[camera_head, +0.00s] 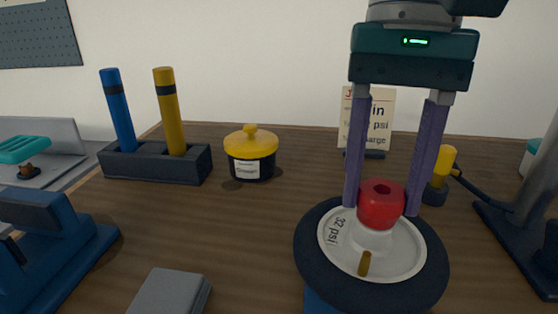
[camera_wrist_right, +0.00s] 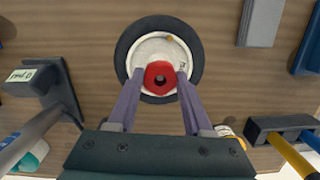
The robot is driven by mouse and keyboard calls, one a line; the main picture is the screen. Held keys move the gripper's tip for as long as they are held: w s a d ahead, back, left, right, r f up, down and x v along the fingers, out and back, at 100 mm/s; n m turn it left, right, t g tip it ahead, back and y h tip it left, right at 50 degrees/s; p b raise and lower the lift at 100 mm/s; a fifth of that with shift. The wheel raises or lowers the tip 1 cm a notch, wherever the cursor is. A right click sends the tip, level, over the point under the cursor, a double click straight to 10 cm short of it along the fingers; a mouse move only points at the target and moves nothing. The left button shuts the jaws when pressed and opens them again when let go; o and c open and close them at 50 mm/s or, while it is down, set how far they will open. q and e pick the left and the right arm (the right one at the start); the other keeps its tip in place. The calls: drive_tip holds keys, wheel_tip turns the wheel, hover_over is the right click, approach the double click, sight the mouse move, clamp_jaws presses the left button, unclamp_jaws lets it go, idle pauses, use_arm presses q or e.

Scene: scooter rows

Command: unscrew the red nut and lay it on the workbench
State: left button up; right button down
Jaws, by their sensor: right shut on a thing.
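The red nut (camera_head: 381,203) sits at the centre of a wheel (camera_head: 322,275) with a dark tyre and a pale disc marked "32 psi". My right gripper (camera_head: 384,208) comes down from above, its two purple fingers shut on the nut from both sides. In the right wrist view the nut (camera_wrist_right: 160,77) lies between the fingertips, with a dark hole in its middle. A pale hub shows just under the nut; whether thread still joins them is hidden. The wooden workbench (camera_head: 250,225) lies around the wheel. My left gripper does not show.
A black pot with a yellow lid (camera_head: 250,143) and a dark rack (camera_head: 155,165) with a blue and a yellow handle stand behind left. A grey block (camera_head: 170,293) lies front left. A sign (camera_head: 378,118) stands behind the gripper. Bench between pot and wheel is clear.

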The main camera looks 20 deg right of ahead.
drive_tip(key=n+b, duration=0.3)
drive_tip(key=n, duration=0.1)
drive_tip(key=shift+f+n, duration=0.15)
drive_tip(key=shift+n, duration=0.25)
drive_tip(key=shift+n+h+b, duration=0.4)
drive_tip(key=shift+n+b, duration=0.25)
drive_tip(key=shift+n, duration=0.65)
drive_tip(key=c, duration=0.8)
unclamp_jaws()
drive_tip(key=o, duration=0.3)
drive_tip(key=shift+s+d, duration=0.1)
drive_tip(key=shift+s, duration=0.1)
drive_tip(key=shift+o, duration=1.3)
drive_tip(key=shift+w, duration=0.1)
drive_tip(key=shift+r, duration=0.2)
